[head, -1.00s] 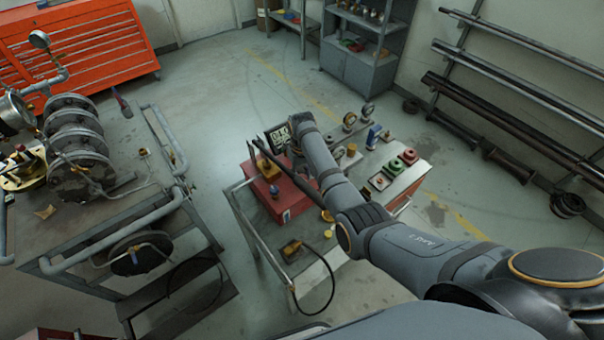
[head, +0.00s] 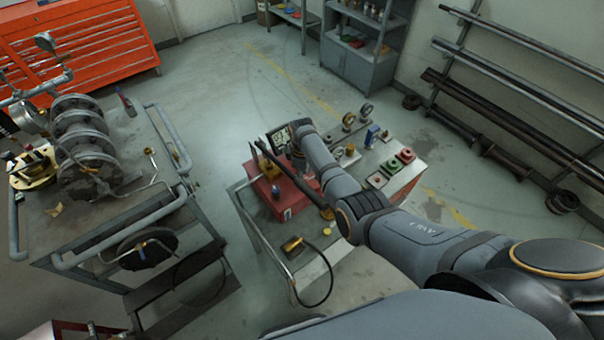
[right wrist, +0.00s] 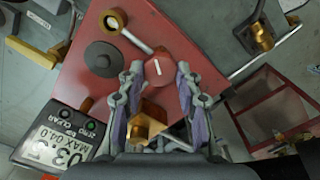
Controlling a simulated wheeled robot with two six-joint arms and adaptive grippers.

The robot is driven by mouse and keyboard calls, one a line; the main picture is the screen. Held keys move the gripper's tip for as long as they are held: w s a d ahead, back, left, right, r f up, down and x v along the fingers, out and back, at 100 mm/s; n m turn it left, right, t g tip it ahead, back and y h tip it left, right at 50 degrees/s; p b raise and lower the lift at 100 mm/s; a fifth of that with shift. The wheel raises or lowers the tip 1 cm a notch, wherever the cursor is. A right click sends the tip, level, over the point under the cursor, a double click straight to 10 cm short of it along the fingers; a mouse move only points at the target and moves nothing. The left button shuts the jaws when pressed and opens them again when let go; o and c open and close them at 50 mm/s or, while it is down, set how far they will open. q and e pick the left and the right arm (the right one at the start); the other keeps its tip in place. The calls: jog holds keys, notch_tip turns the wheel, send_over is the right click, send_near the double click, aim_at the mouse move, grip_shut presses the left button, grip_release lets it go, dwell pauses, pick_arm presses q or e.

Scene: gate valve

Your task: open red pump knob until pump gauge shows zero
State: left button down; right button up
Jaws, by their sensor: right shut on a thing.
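The red pump (head: 292,203) sits on a small metal cart. In the right wrist view its red top (right wrist: 110,60) fills the middle. The red knob (right wrist: 174,66), with a white mark, lies between the fingertips of my right gripper (right wrist: 160,72), which is shut on it. The digital pump gauge (right wrist: 52,143) shows at the lower left; it reads 03 and a further digit partly hidden, with "MAX 04.0" above. In the head view the gauge (head: 278,138) is partly behind my right arm, which also hides the gripper and knob. My left gripper is not in view.
A dark bar (head: 290,180) slants over the pump. The cart also carries a brass fitting (head: 292,244), a hose, small gauges (head: 348,120) and green and red parts (head: 392,166). A bench with a flanged pipe (head: 85,150) stands left. Open floor lies between.

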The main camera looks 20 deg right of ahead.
jog(key=n, duration=0.4)
jog(key=shift+n, duration=2.5)
jog(key=o, duration=1.1)
jog(key=shift+o, duration=0.2)
notch_tip(320, 180, up, 12)
jog(key=shift+s, duration=0.1)
